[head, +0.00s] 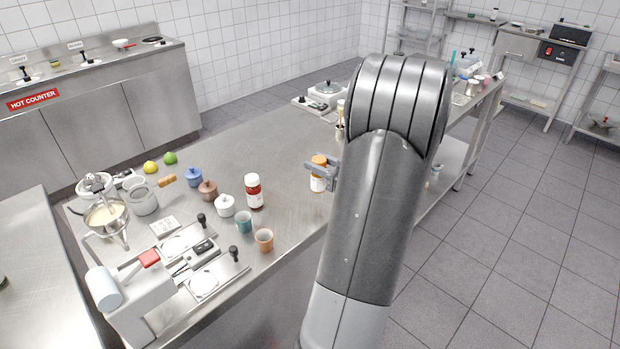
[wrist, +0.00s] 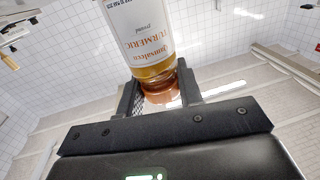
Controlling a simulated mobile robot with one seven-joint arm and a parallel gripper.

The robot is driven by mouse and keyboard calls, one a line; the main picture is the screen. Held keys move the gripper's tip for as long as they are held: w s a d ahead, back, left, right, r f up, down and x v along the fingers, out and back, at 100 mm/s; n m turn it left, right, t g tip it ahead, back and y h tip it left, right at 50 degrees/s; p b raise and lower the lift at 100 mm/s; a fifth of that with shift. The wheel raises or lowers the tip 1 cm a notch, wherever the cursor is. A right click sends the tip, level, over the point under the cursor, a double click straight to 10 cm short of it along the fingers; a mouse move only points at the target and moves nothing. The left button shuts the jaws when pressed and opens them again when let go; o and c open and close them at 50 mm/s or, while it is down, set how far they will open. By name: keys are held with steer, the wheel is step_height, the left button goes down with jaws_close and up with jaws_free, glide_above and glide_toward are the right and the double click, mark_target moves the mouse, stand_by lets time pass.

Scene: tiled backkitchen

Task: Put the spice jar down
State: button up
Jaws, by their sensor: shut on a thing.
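The spice jar is a clear jar (head: 318,184) with an orange-brown lid and a white label; in the wrist view its label (wrist: 145,38) reads turmeric. My gripper (head: 322,168) is shut on it near the lid, with one finger on each side in the wrist view (wrist: 160,88). In the head view the jar is upright at the right side of the steel counter (head: 285,150). I cannot tell whether its base touches the counter. My arm hides the counter just right of the jar.
A red-labelled bottle with a white cap (head: 254,192) stands left of the jar. Small lidded pots (head: 225,205), a teal cup (head: 243,222) and an orange cup (head: 264,240) stand nearby. A white scale (head: 327,92) is farther back. Bare counter lies between the bottle and the scale.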

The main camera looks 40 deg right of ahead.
steer(key=shift+w+a+f, duration=0.15)
steer(key=shift+w+f, duration=0.3)
steer(key=shift+f, duration=0.4)
steer(key=shift+w+a+f, duration=0.15)
steer(key=shift+w+f, duration=0.25)
steer(key=shift+f, duration=0.5)
steer(key=shift+w+a+f, duration=0.15)
steer(key=shift+w+f, duration=0.3)
steer(key=shift+f, duration=0.4)
steer(key=shift+f, duration=0.2)
steer(key=o, duration=1)
steer(key=s, duration=0.3)
steer(key=s+d, duration=0.1)
steer(key=s, duration=0.2)
steer(key=s+d, duration=0.1)
steer(key=s, duration=0.2)
steer(key=shift+s+d+f, duration=0.15)
steer(key=shift+s, duration=0.15)
steer(key=shift+o, duration=1)
steer(key=shift+s, duration=0.5)
